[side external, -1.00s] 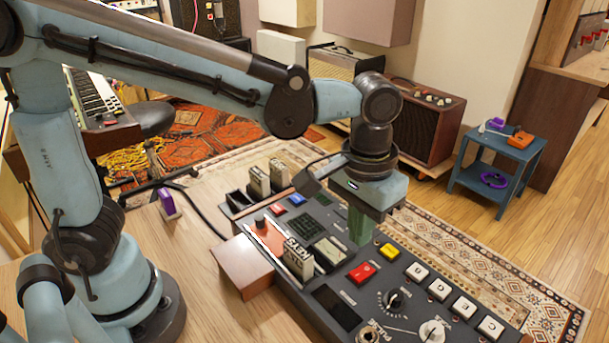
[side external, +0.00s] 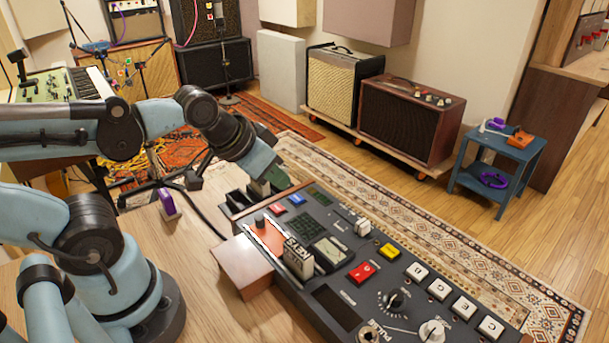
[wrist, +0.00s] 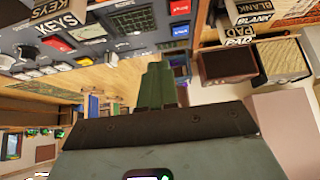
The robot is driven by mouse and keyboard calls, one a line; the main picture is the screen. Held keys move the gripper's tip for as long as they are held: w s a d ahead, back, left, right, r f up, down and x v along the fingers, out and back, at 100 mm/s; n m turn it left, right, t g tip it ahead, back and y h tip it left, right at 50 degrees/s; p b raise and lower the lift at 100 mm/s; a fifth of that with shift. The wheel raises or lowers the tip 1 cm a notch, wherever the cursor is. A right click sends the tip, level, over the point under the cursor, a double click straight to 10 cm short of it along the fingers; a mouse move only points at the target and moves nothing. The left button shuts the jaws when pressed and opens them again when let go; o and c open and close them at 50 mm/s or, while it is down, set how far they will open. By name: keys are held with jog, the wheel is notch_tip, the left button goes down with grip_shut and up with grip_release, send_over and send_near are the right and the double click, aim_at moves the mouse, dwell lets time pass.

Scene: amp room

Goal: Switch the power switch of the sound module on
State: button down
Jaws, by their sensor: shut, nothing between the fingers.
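The sound module (side external: 345,300) is a dark grey panel of buttons, knobs and screens on the wooden table. Near its left end are a red button (side external: 277,210) and a blue button (side external: 297,199); both show in the wrist view, red (wrist: 179,8) and blue (wrist: 180,31). I cannot tell which control is the power switch. My gripper (side external: 277,182) is at the module's far left end, by the cartridge slots, which it partly hides. In the wrist view its green fingers (wrist: 160,75) are together and empty. I cannot tell whether they touch anything.
A KEYS cartridge (side external: 298,258) stands in the module's front left. A white piece (side external: 362,228) stands mid-panel. BLANK (wrist: 250,20) and PAD (wrist: 238,42) cartridges are close right of the fingers in the wrist view. A purple piece (side external: 168,203) stands on the table. A brown block (side external: 240,266) adjoins the module.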

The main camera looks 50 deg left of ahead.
notch_tip(320, 180, up, 6)
jog(key=n+g, duration=0.9)
jog(key=n, duration=0.9)
send_over(356, 276)
jog(key=w, duration=0.2)
jog(key=f, duration=0.4)
jog(key=s+f, duration=0.1)
jog(key=f, duration=0.8)
jog(key=shift+s+f, duration=0.25)
jog(key=shift+f, duration=0.1)
jog(key=shift+f, duration=0.1)
